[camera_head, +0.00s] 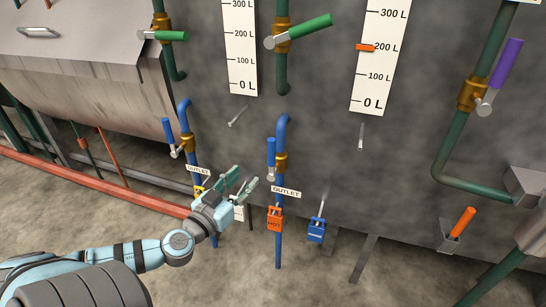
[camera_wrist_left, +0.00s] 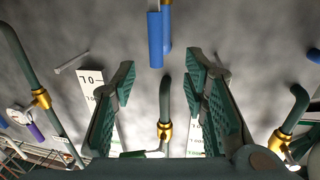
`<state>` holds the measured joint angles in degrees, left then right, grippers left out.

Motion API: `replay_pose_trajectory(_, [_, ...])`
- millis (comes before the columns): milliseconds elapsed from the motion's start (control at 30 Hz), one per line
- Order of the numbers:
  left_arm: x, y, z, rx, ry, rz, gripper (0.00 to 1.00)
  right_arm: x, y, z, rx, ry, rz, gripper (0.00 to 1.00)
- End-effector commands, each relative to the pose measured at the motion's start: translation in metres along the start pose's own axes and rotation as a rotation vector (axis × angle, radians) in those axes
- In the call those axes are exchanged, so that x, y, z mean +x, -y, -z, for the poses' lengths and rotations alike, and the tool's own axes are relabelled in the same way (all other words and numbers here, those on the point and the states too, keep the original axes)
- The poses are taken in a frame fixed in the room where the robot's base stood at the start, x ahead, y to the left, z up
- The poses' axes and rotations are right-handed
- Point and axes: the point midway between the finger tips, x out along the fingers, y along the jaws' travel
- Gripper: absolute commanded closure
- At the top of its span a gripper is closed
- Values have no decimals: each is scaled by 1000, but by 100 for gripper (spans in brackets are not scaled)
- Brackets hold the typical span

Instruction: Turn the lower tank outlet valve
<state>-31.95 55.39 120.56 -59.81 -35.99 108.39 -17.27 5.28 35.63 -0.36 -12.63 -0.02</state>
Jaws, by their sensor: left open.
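Two outlet valves with upright blue handles sit on blue pipes under the tank: a left outlet valve (camera_head: 168,133) and a right outlet valve (camera_head: 271,152). Each has a white OUTLET label below it. My left gripper (camera_head: 246,178) is open and empty, below and left of the right outlet valve's handle, apart from it. In the left wrist view, my left gripper (camera_wrist_left: 161,75) has its fingers spread, and a blue handle (camera_wrist_left: 155,40) shows past the fingertips near the middle top. I cannot tell for sure which valve that handle belongs to. My right gripper is out of view.
Green-handled valves (camera_head: 303,28) are above, beside white litre scales (camera_head: 378,60). A purple-handled valve (camera_head: 502,68) is at right. A red pipe (camera_head: 90,177) runs low at left.

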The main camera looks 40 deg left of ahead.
Motion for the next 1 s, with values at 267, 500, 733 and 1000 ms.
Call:
replay_pose_trajectory(267, [53,-8,10,-27,-26,-15,60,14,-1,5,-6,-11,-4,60])
replay_pose_trajectory(500, [119,-10,16,-32,-22,-20,60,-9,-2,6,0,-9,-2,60])
replay_pose_trajectory(733, [142,-11,14,-23,-19,-21,60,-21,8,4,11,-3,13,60])
replay_pose_trajectory(1000, [144,-11,11,-20,-17,-22,63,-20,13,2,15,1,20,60])
